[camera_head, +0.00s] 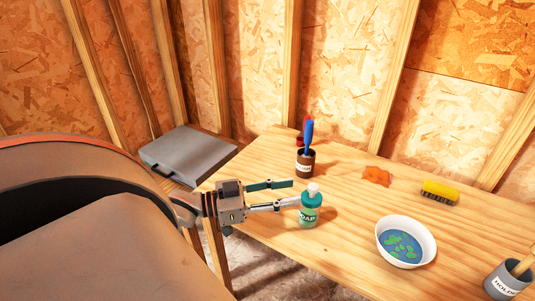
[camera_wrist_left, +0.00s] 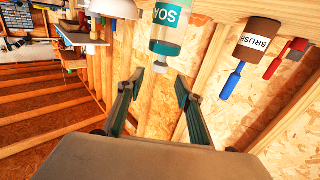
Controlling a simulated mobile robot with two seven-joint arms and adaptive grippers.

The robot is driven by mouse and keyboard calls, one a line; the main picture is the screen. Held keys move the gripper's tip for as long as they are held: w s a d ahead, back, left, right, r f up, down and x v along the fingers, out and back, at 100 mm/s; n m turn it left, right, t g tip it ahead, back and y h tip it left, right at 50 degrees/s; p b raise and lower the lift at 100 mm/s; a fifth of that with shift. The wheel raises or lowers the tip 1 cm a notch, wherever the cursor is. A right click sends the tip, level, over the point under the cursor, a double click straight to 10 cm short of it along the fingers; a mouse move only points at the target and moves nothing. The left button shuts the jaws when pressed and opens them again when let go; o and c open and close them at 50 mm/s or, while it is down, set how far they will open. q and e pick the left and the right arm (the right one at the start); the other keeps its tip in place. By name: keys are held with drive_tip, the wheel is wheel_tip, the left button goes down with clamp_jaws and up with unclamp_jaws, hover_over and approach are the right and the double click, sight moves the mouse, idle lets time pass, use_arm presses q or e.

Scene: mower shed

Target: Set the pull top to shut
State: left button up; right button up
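The soap bottle (camera_head: 309,213) stands upright on the wooden table, green with a "SOAP" label. Its white pull top (camera_head: 314,190) points up; I cannot tell whether it is raised or pressed down. My left gripper (camera_head: 291,193) is open and empty, just left of the bottle's upper part. The left wrist view is upside down. There the bottle (camera_wrist_left: 168,34) hangs from the top edge, and its pull top (camera_wrist_left: 160,67) lies just beyond the gap between the open fingertips (camera_wrist_left: 159,82). Contact is not visible. My right gripper is not in view.
A brown brush holder (camera_head: 305,168) with a blue-handled brush (camera_head: 308,135) stands behind the bottle. A white bowl (camera_head: 381,244) of bluish liquid, an orange cloth (camera_head: 376,176), a yellow brush (camera_head: 441,190) and a grey holder (camera_head: 503,286) are to the right. A grey case (camera_head: 187,153) lies at left.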

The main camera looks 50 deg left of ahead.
use_arm(q)
drive_tip(key=shift+v, duration=2.3)
